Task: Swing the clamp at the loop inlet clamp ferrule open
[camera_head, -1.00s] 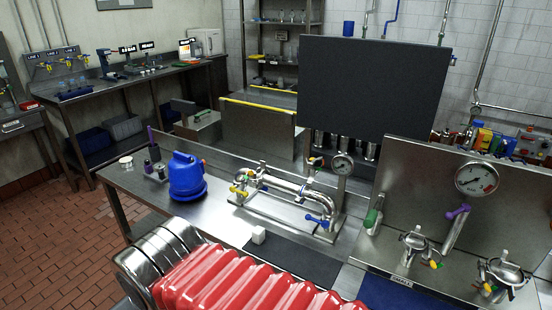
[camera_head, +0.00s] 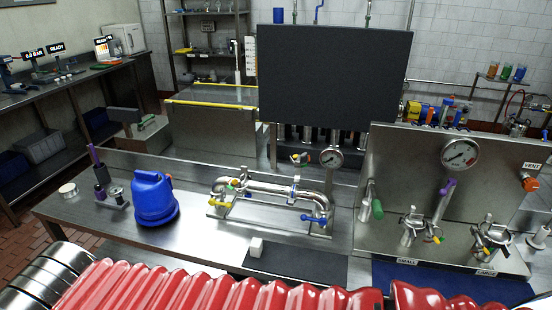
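The steel pipe loop (camera_head: 270,188) lies on a low frame on the steel bench, in the middle of the head view. A yellow handle (camera_head: 220,204) and a small green part (camera_head: 233,187) sit at its left end. A blue handle (camera_head: 313,220) sits at its right end. A clamp-like collar (camera_head: 295,188) rings the pipe near the right bend. I cannot tell which joint is the inlet ferrule, or whether its clamp is open. My gripper is not in view.
A blue jug (camera_head: 153,200) stands left of the loop, and a white block (camera_head: 256,247) in front. A pressure gauge (camera_head: 332,156) rises behind its right end. A steel panel (camera_head: 400,160) with valves and a purple-handled part stands right. A dark screen (camera_head: 335,72) stands behind.

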